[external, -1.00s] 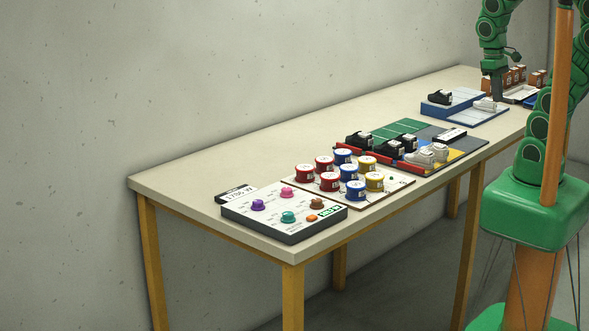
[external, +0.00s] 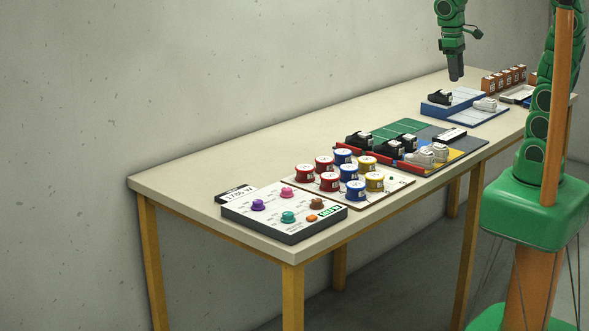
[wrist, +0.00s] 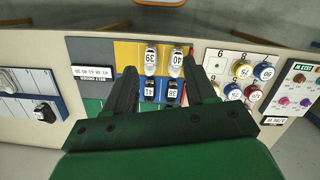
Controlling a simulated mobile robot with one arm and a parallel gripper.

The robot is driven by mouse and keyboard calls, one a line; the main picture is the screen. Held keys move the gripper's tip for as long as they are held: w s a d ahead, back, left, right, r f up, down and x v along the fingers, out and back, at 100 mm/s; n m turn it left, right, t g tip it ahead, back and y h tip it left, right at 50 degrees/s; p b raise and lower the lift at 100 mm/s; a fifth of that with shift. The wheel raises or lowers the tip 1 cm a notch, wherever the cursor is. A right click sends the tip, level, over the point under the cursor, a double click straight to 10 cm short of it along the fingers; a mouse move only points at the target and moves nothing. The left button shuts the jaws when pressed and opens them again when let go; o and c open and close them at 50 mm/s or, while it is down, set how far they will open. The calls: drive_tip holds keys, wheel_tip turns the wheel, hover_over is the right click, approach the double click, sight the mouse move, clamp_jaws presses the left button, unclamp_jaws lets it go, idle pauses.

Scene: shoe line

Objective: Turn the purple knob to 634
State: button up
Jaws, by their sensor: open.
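The purple knob (external: 258,205) stands on the left part of a grey-white control panel (external: 242,221) at the near left end of the table. The panel also bears pink, teal, brown and orange knobs. In the wrist view the purple knob (wrist: 305,102) shows near the right edge, on the panel (wrist: 299,66). The value on the panel's small display (external: 236,194) is too small to read surely. My gripper (external: 456,80) is open and empty, above the far part of the table, well away from the panel. Its two fingers also show in the wrist view (wrist: 160,85).
Between my gripper and the panel lie a colored tray with shoes (external: 394,134) and a white board with red, blue and yellow cans (external: 330,205). A blue rack with shoes (external: 431,110) and brown boxes (external: 505,79) stand at the far end. The back strip of table is clear.

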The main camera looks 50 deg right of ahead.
drive_tip(key=w+a+r+n, duration=0.1)
drive_tip(key=w+a+n, duration=0.6)
drive_tip(key=w+a, duration=1.4)
drive_tip(key=w+a+f+n+t, duration=0.1)
drive_tip(key=w+a+f+n, duration=0.15)
drive_tip(key=a, duration=0.55)
drive_tip(key=w+a+f+n, duration=0.15)
drive_tip(key=w+a, duration=0.25)
drive_tip(key=a, duration=0.4)
drive_tip(key=n, duration=0.6)
approach(258, 201)
drive_tip(key=shift+s+f+n, duration=0.1)
drive_tip(key=shift+f+n, duration=0.1)
drive_tip(key=shift+n, duration=0.1)
drive_tip(key=shift+s+f, duration=0.15)
drive_tip(key=shift+f, duration=3.65)
